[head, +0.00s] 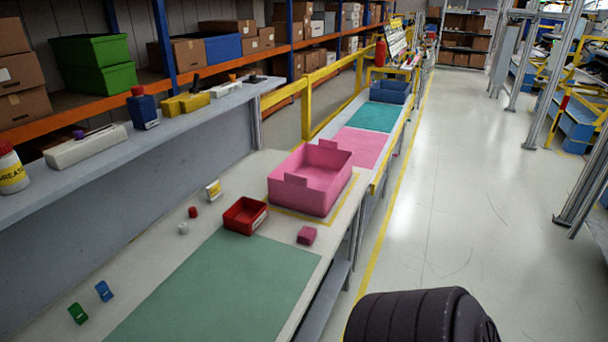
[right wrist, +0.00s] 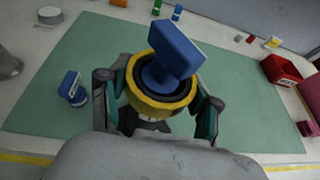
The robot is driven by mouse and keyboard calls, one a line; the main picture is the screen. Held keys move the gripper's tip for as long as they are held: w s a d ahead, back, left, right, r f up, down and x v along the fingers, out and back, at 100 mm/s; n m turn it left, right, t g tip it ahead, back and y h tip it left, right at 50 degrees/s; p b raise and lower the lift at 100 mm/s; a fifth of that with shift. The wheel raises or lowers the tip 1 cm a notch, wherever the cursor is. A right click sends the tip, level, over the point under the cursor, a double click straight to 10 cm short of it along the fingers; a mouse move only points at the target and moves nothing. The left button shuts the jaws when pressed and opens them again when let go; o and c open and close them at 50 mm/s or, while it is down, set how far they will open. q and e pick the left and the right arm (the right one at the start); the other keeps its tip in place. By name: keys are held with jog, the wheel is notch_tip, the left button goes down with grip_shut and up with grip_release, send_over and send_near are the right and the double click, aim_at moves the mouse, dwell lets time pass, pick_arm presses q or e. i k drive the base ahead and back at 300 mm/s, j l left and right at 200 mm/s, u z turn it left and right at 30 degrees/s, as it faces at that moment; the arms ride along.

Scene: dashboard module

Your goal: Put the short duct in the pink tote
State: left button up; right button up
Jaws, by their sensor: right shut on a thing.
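The pink tote (head: 308,193) stands on the bench in the head view, open at the top, and its visible inside looks empty. In the right wrist view my right gripper (right wrist: 158,108) is shut on a part with a yellow ring (right wrist: 137,101), a dark inner ring and a blue block-shaped top (right wrist: 176,52). The held part is above the green mat (right wrist: 50,120). Its lower end is hidden. I cannot tell from its shape whether it is the short duct, and no other duct is clear. My left gripper is not in view.
A red bin (head: 245,216) and a small pink block (head: 307,235) are near the tote. Green (head: 78,313) and blue (head: 104,291) pieces lie at the left. A smaller blue part (right wrist: 75,90) stands on the mat. A shelf runs behind the bench.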

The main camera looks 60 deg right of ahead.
aim_at(315, 184)
jog(key=l, duration=0.75)
jog(key=k+l, duration=0.15)
jog(key=l, duration=0.6)
